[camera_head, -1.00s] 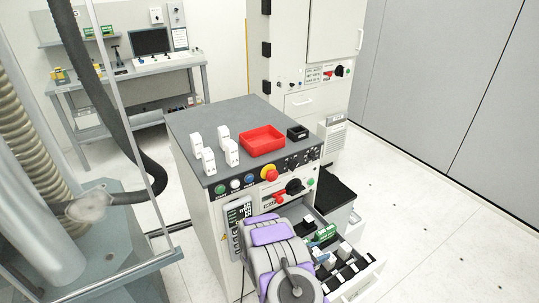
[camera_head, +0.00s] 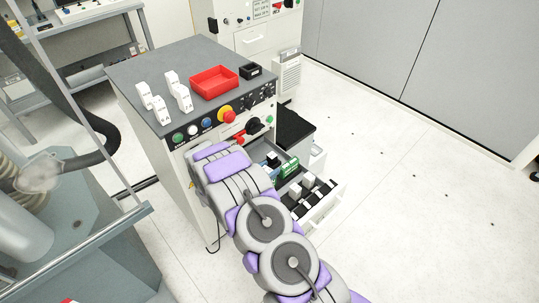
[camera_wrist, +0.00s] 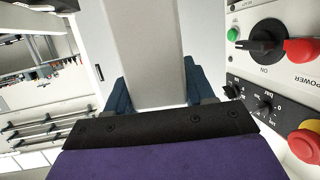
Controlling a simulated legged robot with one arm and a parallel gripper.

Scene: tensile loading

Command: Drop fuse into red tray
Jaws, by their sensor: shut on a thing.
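The red tray (camera_head: 214,84) sits on the grey top of the cabinet (camera_head: 150,62) in the head view, and it looks empty. In the wrist view, my gripper (camera_wrist: 156,88) is shut on a pale block, the fuse (camera_wrist: 148,45), with one dark blue finger on each side of it. In the head view, my arm reaches up to the cabinet's front, below and left of the tray. My fingers and the held fuse cannot be made out there, as my arm hides them.
Several white fuse-like blocks (camera_head: 183,99) stand on the cabinet top left of the tray, and a small black box (camera_head: 251,70) is right of it. The front panel has knobs and a yellow-red button (camera_head: 227,115). An open drawer (camera_head: 318,205) with parts juts out below.

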